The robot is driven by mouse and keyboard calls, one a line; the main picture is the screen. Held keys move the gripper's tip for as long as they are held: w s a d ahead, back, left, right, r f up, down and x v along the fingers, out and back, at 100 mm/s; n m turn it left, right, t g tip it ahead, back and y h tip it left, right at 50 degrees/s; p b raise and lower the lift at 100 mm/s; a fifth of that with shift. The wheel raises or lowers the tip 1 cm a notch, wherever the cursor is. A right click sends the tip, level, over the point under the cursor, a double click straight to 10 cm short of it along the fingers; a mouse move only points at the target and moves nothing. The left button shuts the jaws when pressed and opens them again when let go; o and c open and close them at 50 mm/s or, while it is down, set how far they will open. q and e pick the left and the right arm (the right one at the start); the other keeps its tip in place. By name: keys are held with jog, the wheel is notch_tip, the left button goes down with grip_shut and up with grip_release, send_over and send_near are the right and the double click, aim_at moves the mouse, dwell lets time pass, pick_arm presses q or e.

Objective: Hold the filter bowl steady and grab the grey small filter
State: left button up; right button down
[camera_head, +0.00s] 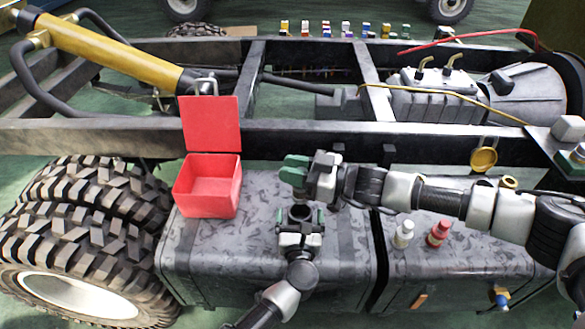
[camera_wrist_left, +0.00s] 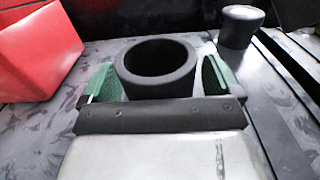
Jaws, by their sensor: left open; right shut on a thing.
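The filter bowl (camera_head: 300,214), a dark open-topped cylinder, stands upright on the grey tank. It also shows in the left wrist view (camera_wrist_left: 158,66), with a dark interior. My left gripper (camera_head: 299,222) is open, with its green fingers on either side of the bowl; in the left wrist view (camera_wrist_left: 158,80) small gaps show beside it. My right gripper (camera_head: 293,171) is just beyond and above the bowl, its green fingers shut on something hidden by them. I cannot make out the grey small filter. A dark cylinder (camera_wrist_left: 240,26) stands right of the bowl in the wrist view.
An open red box (camera_head: 207,193) with raised lid stands on the tank (camera_head: 215,250) at left. White (camera_head: 403,235) and red (camera_head: 438,234) bottles stand at right. The chassis rail (camera_head: 100,136) runs behind. Large tyres (camera_head: 70,235) are at left.

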pick_arm(q)
jog(key=s, duration=1.1)
jog(key=shift+s+d, duration=0.1)
jog(key=shift+s, duration=0.3)
jog(key=shift+w, duration=0.15)
jog(key=w, duration=1.1)
jog(key=shift+w+r, duration=0.1)
jog(key=shift+w, duration=0.3)
pick_arm(e)
notch_tip(320, 180, down, 8)
jog(key=shift+f, duration=0.25)
pick_arm(q)
jog(key=shift+s, duration=0.15)
pick_arm(e)
jog(key=shift+r, duration=0.15)
